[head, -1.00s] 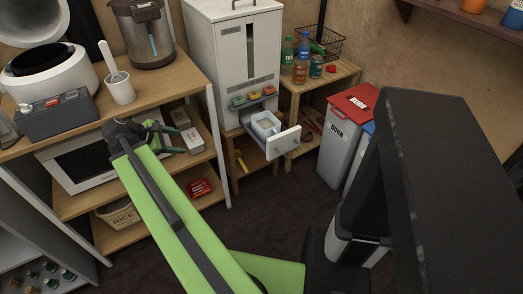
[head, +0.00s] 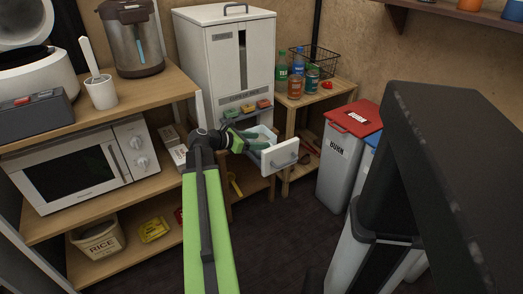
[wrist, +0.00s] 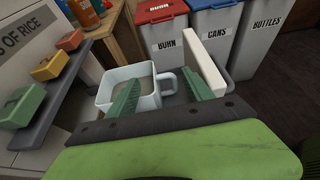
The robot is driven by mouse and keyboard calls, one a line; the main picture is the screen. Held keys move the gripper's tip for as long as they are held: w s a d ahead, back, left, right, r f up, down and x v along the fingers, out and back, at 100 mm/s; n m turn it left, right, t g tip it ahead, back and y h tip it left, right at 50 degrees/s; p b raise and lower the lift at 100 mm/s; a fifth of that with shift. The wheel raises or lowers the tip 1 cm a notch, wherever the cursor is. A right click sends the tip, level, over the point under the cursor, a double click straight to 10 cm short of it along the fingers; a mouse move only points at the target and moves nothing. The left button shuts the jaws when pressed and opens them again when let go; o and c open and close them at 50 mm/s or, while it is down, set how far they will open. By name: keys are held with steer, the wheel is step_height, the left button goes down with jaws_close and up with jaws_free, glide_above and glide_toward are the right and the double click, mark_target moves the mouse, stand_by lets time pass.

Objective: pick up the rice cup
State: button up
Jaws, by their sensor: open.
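The rice cup (wrist: 146,71) is a pale blue-white square mug with a handle on its right, standing in the pulled-out drawer (head: 281,156) of the white rice dispenser (head: 203,62). My gripper (wrist: 159,76) is open and empty at the cup. In the wrist view the left finger overlaps the cup's opening and the right finger lies right of the handle. I cannot tell whether either finger touches the cup.
Coloured buttons (wrist: 47,67) stick out on a ledge left of the cup. The drawer's white front (wrist: 204,61) stands to the right. Bins (head: 340,150) are further right. A shelf with a microwave (head: 85,165) is at the left.

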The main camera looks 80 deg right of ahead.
mark_target(271, 143)
steer(key=b+x, duration=0.1)
steer(key=x, duration=0.2)
steer(key=f+b+x, duration=0.1)
steer(key=b+x, duration=0.1)
steer(key=x, duration=0.2)
steer(key=shift+w+a, duration=0.15)
steer(key=shift+a, duration=0.05)
steer(key=shift+r, duration=0.1)
jaws_close()
